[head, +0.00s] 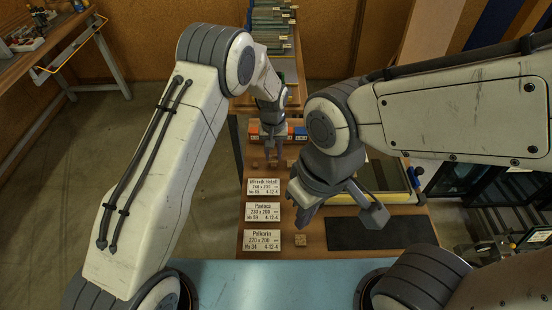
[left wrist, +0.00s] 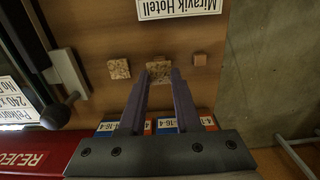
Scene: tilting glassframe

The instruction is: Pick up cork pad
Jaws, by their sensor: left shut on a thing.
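In the left wrist view, a small speckled cork pad (left wrist: 158,68) sits between the fingertips of my left gripper (left wrist: 160,77), which is shut on it. The pad is at the wooden surface; I cannot tell whether it is lifted. In the head view my left gripper (head: 272,158) points down at the far part of the board and mostly hides the held pad. My right gripper (head: 340,208) is open, above the right side of the board.
Three white label cards, such as the Pelkorin card (head: 262,240), line the wooden board (head: 315,225). Another cork block (head: 301,240) lies near its front. A dark mat (head: 375,232) is at the right. In the left wrist view, a red REJECT strip (left wrist: 30,158) is at lower left.

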